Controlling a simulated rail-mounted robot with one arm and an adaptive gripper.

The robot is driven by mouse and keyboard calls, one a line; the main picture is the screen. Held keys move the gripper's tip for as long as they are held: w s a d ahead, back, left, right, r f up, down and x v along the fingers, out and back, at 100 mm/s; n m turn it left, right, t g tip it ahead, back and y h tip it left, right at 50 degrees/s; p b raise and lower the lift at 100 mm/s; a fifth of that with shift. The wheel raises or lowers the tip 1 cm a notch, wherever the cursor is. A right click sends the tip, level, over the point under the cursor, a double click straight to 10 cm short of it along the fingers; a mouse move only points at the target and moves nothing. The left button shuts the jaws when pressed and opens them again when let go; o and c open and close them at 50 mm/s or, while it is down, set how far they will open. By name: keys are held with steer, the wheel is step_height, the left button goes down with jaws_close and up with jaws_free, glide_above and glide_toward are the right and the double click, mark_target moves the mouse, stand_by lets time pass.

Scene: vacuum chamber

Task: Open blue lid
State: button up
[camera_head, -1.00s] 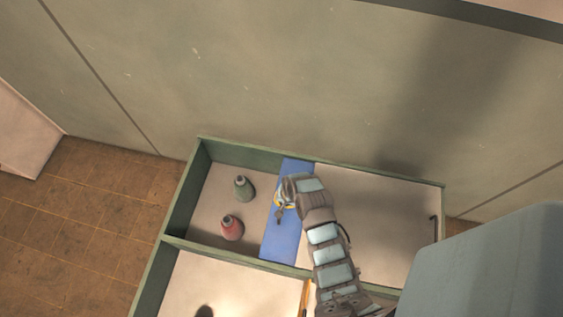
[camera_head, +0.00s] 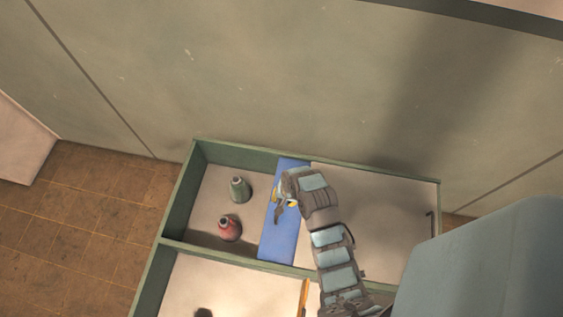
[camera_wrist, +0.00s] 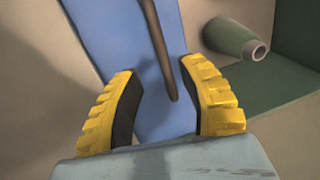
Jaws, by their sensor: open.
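The blue lid (camera_head: 280,235) is a narrow flat panel lying across the upper compartment of the green-walled box. It also shows in the wrist view (camera_wrist: 95,25). A thin dark brown bar (camera_wrist: 158,45), looking like the lid's handle, runs along it, with its near end between my fingers in that view. My gripper (camera_head: 283,203) is over the middle of the lid. Its two yellow fingers with dark pads are apart in the wrist view (camera_wrist: 160,80), one on each side of the bar. I cannot tell whether they touch it. My gripper hides part of the lid in the head view.
A green bottle (camera_head: 239,189) and a red bottle (camera_head: 229,229) stand left of the lid. A pale panel (camera_head: 375,215) with a dark handle (camera_head: 430,225) lies to the right. Green box walls (camera_head: 180,200) surround them. A wall rises behind.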

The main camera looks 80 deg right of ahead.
step_height(320, 180, up, 7)
steer(key=s, duration=0.1)
steer(key=shift+s, duration=0.25)
stand_by(0.7)
